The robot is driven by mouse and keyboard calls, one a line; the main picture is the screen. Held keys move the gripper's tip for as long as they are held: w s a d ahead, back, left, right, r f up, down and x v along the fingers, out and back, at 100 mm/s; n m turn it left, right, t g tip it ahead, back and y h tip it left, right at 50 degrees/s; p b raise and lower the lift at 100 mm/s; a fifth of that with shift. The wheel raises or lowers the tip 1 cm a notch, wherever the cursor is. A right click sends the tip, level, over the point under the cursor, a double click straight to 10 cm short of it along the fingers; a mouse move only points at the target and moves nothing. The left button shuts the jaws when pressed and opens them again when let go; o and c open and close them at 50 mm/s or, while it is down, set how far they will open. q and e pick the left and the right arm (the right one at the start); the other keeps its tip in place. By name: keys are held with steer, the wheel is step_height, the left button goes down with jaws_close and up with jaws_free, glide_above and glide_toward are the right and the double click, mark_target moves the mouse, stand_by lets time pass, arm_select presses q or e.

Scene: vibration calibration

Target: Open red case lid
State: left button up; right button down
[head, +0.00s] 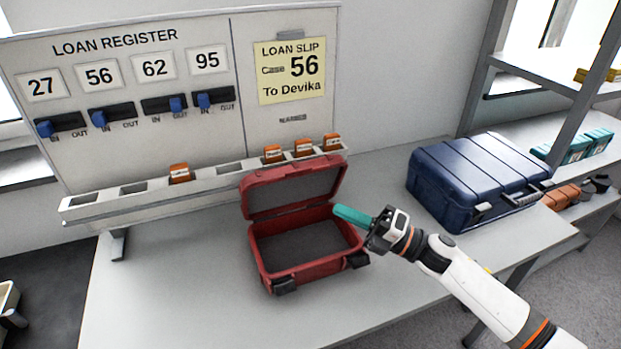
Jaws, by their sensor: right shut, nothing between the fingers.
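The red case (312,272) stands on the table with its lid (290,192) raised, tilted up at the back. Its dark grey inside shows and looks empty. Two dark latches are on its front side. My right gripper (343,212) comes in from the right, its teal fingers shut and empty. The fingertips are at the right side of the case, near the lid's lower right corner. I cannot tell whether they touch the lid or the rim. My left gripper is not in view.
A blue case (478,175) stands closed on the table at the right. Behind the red case is a loan register board (150,95) with sliders and a slotted rack (215,180) holding orange tags. Shelves (560,110) stand at the far right. The table (180,285) is clear at front left.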

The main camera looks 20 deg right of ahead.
mark_target(293, 173)
steer(key=w+a+r+p, duration=0.1)
steer(key=w, duration=0.1)
steer(key=w+a+r+p, duration=0.1)
steer(key=w+a, duration=0.1)
steer(key=w+a+r+p, duration=0.1)
steer(key=w+a, duration=0.1)
steer(key=w, duration=0.1)
steer(key=shift+w+r, duration=0.1)
steer(key=shift+w, duration=0.35)
steer(key=shift+r, duration=0.1)
